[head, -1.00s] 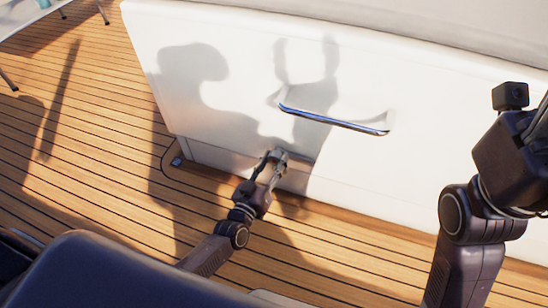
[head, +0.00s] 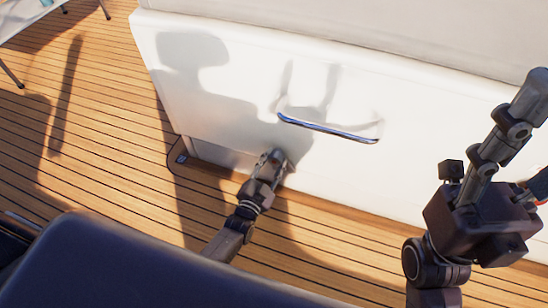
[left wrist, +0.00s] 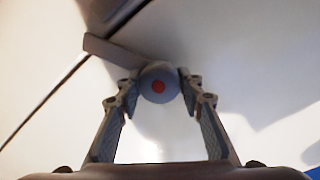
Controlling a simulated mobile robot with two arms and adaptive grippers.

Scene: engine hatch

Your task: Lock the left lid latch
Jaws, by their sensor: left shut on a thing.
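The left lid latch (left wrist: 158,84) shows in the left wrist view as a round grey knob with a red dot, and a flat grey bar runs from it to the upper left. My left gripper (left wrist: 158,88) is shut on the knob, one finger on each side. In the head view my left gripper (head: 272,160) is at the lower part of the white hatch front (head: 230,105); there its fingers hide most of the latch.
A chrome handle bar (head: 328,128) sticks out of the hatch front above and right of my left gripper. A wooden plank deck (head: 110,150) lies open to the left. Table or chair legs (head: 10,72) stand at the far upper left. A seam crosses the panel in the left wrist view.

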